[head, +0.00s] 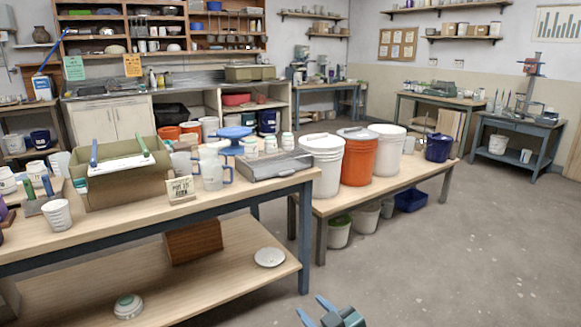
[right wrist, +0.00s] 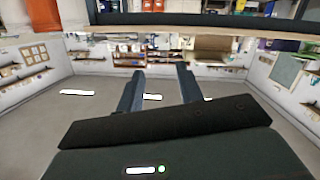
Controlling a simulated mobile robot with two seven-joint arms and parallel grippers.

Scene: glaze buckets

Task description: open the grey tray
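The grey tray (head: 272,166) is a low, flat grey box on the right end of the near wooden table in the head view. Its top looks closed, with a lid lying flat over it. My right gripper (head: 312,304) shows at the bottom edge of the head view, low in front of the table and well apart from the tray. In the right wrist view its two blue-grey fingers (right wrist: 160,72) stand apart with nothing between them, so it is open. The tray cannot be made out in the right wrist view. My left gripper is not in view.
Clear jugs (head: 213,170), a small sign (head: 181,190) and an olive box (head: 120,186) stand left of the tray. White and orange buckets (head: 358,160) stand on a bench to the right. The floor (head: 430,265) is free.

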